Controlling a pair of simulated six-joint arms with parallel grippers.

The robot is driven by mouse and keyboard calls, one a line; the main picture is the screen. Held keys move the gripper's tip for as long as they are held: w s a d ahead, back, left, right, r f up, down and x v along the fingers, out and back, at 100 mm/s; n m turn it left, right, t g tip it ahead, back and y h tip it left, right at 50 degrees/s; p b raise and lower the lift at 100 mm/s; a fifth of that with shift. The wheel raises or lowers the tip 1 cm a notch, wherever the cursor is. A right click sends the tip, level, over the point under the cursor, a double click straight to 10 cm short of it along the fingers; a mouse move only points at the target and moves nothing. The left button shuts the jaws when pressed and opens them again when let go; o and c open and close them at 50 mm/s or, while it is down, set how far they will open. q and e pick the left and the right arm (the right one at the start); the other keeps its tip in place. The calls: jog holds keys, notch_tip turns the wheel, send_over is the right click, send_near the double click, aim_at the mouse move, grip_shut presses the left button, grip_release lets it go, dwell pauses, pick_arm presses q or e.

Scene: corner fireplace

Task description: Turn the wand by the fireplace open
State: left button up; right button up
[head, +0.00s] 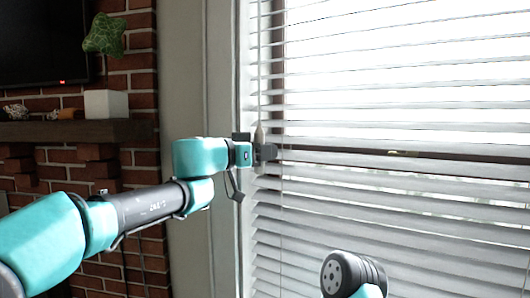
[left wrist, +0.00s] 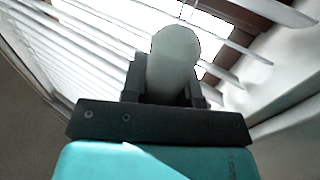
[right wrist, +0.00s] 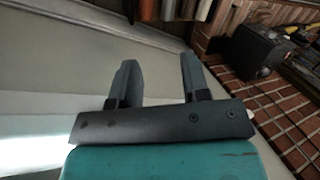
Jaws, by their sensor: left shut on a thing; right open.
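The wand (head: 260,133) is a pale, thin piece hanging at the left edge of the window blind (head: 380,110). My left gripper (head: 262,152) is shut on the wand. In the left wrist view the wand (left wrist: 174,62) shows as a rounded pale grey end between the fingers of my left gripper (left wrist: 165,90). The blind's slats are tilted with bright gaps between them, clearest in the upper part. My right gripper (right wrist: 155,85) is open and empty in the right wrist view. In the head view only part of my right arm shows at the bottom.
A brick fireplace wall (head: 140,85) with a dark mantel shelf (head: 75,131) stands at the left. A white pot (head: 106,104) with a green plant (head: 104,35) is on the shelf. A dark screen (head: 40,40) hangs above. A dark box (right wrist: 258,55) shows in the right wrist view.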

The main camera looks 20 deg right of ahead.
pick_arm(q)
jog(key=shift+c, duration=1.2)
jog(key=shift+m+g, duration=0.3)
jog(key=shift+g, duration=0.2)
jog(key=shift+s+m+g, duration=0.15)
jog(key=shift+m+g, duration=0.9)
jog(key=shift+g, duration=0.6)
jog(key=shift+s+m+g, duration=0.15)
jog(key=shift+m+g, duration=0.9)
jog(key=shift+g, duration=0.6)
jog(key=o, duration=0.9)
